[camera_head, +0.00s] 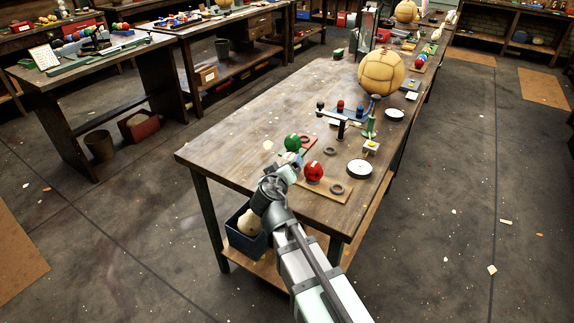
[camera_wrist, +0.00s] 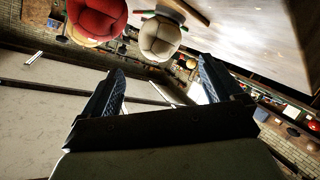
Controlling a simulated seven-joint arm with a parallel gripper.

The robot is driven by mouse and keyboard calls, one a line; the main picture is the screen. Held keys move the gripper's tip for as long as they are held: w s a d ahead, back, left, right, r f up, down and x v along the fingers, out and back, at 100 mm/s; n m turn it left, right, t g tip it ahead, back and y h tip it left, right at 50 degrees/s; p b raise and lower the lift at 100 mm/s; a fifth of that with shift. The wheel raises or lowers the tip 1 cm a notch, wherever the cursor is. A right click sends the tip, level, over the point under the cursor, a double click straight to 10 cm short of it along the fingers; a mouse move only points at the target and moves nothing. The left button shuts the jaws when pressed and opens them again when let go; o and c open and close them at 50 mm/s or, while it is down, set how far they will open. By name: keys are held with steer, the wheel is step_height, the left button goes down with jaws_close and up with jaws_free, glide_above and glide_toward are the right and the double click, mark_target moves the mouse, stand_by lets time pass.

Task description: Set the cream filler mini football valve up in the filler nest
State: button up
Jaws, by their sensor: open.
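In the wrist view the cream mini football (camera_wrist: 160,38) is just beyond and between the fingertips of my gripper (camera_wrist: 160,66), which is open with nothing between its fingers. In the head view my gripper (camera_head: 286,165) is low at the near left part of the bench, between a green ball and a red ball; it hides most or all of the cream ball there. The valve cannot be made out. A green upright device with a yellow and white block (camera_head: 371,146) below it stands to the right; I cannot tell whether that block is the filler nest.
The red ball (camera_head: 314,171) is close right of my gripper and also shows in the wrist view (camera_wrist: 97,17). The green ball (camera_head: 292,142) is just behind. Dark rings (camera_head: 336,188), a white dish (camera_head: 360,167) and a large tan ball (camera_head: 381,72) share the bench (camera_head: 240,137).

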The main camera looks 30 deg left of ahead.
steer(key=shift+o, duration=0.3)
steer(key=v, duration=0.6)
steer(key=shift+s, duration=0.35)
steer(key=shift+d+r, duration=0.1)
steer(key=shift+d, duration=0.05)
